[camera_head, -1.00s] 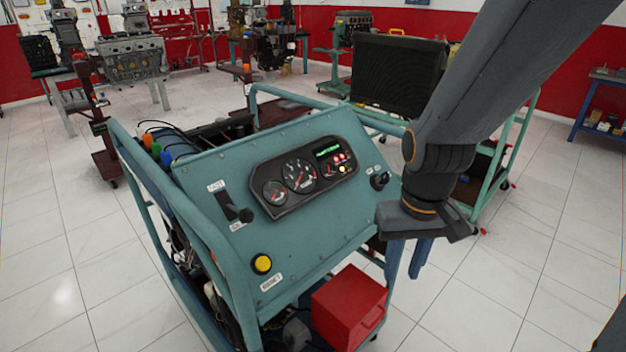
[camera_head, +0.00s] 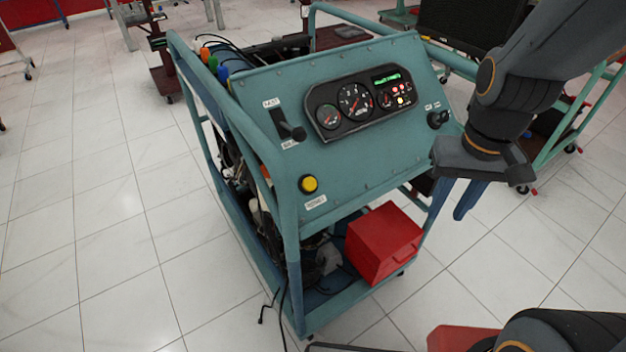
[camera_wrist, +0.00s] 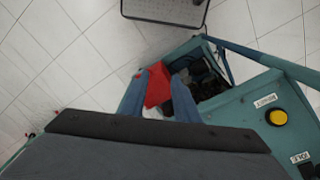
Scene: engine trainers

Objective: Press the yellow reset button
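The yellow reset button (camera_head: 308,184) is round and sits low at the left of the sloped teal panel (camera_head: 370,155), above a small white label. It also shows at the right of the wrist view (camera_wrist: 278,118). My gripper (camera_head: 448,221) hangs off the panel's right side in the head view, well apart from the button. In the wrist view my gripper (camera_wrist: 165,72) has its two blue fingers spread, with a gap between them and nothing held. A red box (camera_wrist: 157,88) shows beyond that gap.
The panel also carries a gauge cluster (camera_head: 360,103), a black lever (camera_head: 290,125) and a key switch (camera_head: 438,118). A red box (camera_head: 383,243) sits on the lower frame. A teal frame rail (camera_head: 270,150) borders the left side.

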